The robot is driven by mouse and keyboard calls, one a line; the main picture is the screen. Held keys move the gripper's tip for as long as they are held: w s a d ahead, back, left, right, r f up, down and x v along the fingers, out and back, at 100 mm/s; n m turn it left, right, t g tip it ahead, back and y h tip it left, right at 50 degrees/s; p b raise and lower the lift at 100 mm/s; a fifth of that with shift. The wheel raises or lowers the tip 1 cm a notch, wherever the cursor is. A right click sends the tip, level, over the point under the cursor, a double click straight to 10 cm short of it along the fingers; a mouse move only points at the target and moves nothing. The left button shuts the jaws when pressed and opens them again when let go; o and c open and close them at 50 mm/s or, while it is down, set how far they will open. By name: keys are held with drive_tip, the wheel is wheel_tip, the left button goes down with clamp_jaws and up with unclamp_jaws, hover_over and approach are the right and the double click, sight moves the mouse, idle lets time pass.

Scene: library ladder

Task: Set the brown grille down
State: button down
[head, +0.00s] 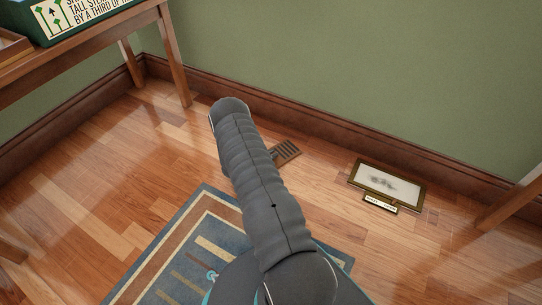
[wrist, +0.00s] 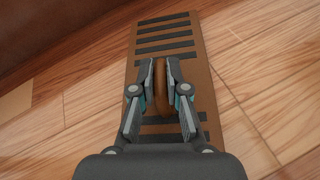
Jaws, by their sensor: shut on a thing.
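The brown grille (wrist: 205,75) is a flat brown plate with a row of dark slots. It fills the middle of the wrist view, with a raised brown handle (wrist: 161,98) on it. My gripper (wrist: 160,78) is shut on that handle, one finger on each side. In the head view the grille (head: 287,150) shows partly beside my arm, close to the wooden floor near the wall. My arm hides the rest of it and the gripper there. I cannot tell whether it touches the floor.
A framed picture (head: 388,184) with a small plaque lies on the floor to the right, by the skirting board (head: 310,125). A blue patterned rug (head: 180,240) lies in front. A wooden table (head: 85,65) stands at the upper left. Bare floor (head: 130,150) shows left of my arm.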

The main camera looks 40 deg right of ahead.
drive_tip(key=shift+f, duration=0.1)
drive_tip(key=c, duration=1.2)
unclamp_jaws()
